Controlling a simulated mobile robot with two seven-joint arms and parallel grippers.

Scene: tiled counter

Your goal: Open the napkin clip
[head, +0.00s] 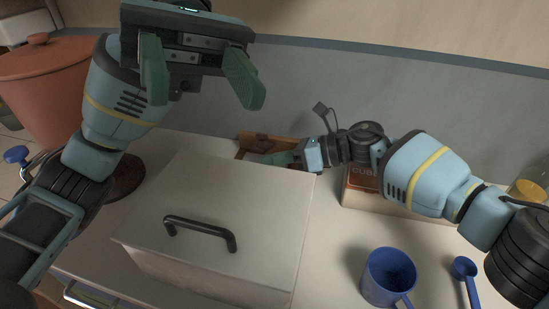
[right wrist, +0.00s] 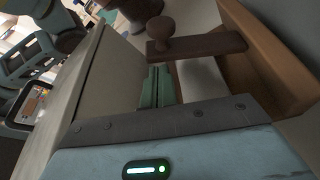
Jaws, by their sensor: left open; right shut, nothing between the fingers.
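The napkin clip (head: 262,142) is a brown wooden holder at the wall behind the white box, partly hidden by the box. In the right wrist view its tan wooden side (right wrist: 268,62) stands at the right, and a dark brown bar (right wrist: 215,46) with a round knob (right wrist: 175,27) reaches across to the left. My right gripper (head: 277,159) is shut and empty beside the clip. Its green fingers (right wrist: 156,86) show just below the knob end of the bar; I cannot tell whether they touch it. My left gripper (head: 205,100) is open and empty, raised above the back left of the counter.
A white box (head: 180,200) with a black handle (head: 200,230) fills the middle front. A sugar-cube box (head: 362,190) stands under my right forearm. A blue mug (head: 388,277) and blue scoop (head: 466,275) are at front right. A terracotta pot (head: 45,85) is at left.

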